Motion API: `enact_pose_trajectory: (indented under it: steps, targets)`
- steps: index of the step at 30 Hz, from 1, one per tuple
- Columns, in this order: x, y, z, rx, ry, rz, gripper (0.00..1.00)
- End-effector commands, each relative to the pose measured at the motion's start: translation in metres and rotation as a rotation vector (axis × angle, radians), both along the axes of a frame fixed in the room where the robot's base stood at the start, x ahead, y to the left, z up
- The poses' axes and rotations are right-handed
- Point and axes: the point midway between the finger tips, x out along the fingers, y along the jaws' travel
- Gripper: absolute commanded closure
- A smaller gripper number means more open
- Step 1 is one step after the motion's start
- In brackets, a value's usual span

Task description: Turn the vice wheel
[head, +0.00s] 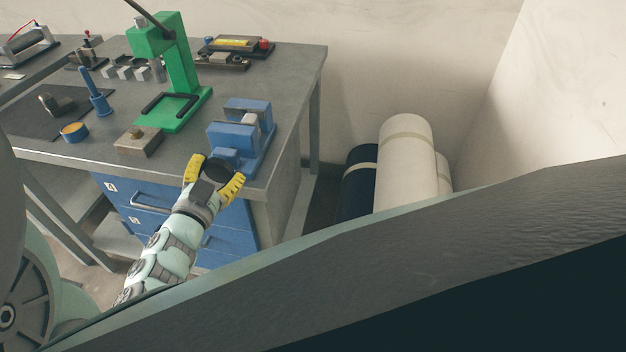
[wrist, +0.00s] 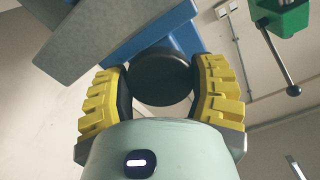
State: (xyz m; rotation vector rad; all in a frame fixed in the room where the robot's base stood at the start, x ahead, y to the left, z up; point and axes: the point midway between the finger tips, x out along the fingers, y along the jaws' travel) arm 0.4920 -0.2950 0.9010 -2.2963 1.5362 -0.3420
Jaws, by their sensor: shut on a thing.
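The blue vice (head: 240,138) stands at the right front corner of the grey workbench (head: 295,85). Its round black wheel (head: 216,171) faces the front of the bench. My gripper (head: 213,177) has yellow ribbed fingers, one on each side of the wheel, and is shut on it. In the wrist view the black wheel (wrist: 160,78) sits between the two yellow fingers of my gripper (wrist: 162,88), with the blue vice body (wrist: 150,35) behind it.
A green arbor press (head: 178,75) stands behind and left of the vice. Blue drawers (head: 165,208) are below. Large rolls (head: 405,165) stand right of the bench.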

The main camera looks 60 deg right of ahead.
Motion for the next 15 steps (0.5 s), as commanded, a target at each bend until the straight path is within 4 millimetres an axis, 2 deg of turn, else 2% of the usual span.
enact_pose_trajectory:
  steps: [1,9,10,15]
  targets:
    - [0.0003,0.0015,-0.0054,0.014,0.004,0.005,0.75]
    - [0.0006,0.0019,-0.0059,0.014,0.006,0.007,0.75]
    - [0.0007,0.0019,-0.006,0.014,0.006,0.007,0.35]
    - [0.0004,0.0011,-0.0041,0.009,0.004,0.005,0.17]
